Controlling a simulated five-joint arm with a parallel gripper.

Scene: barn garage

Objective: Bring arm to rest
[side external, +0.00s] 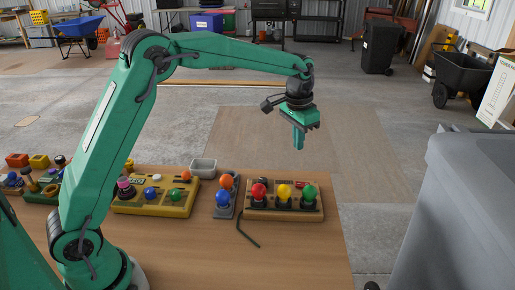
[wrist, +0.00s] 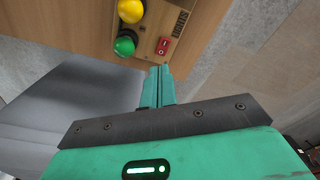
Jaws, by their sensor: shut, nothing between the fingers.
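My green arm reaches across the side view from the left, bent at the elbow with the forearm nearly level. My gripper (side external: 298,139) points down and hangs in the air above and behind the wooden button box. It is shut and empty. In the wrist view the shut fingers (wrist: 160,72) point toward the box, near its red switch (wrist: 163,46). The wooden button box (side external: 253,213) carries a red (side external: 259,192), a yellow (side external: 284,193) and a green (side external: 308,193) ball-shaped knob.
On the table (side external: 190,260) stand a yellow control box (side external: 150,207), a small grey tray (side external: 203,167) and a stand with orange and blue balls (side external: 224,197). A dark bent rod (side external: 247,234) lies in front. A large grey bin (side external: 460,215) stands at right.

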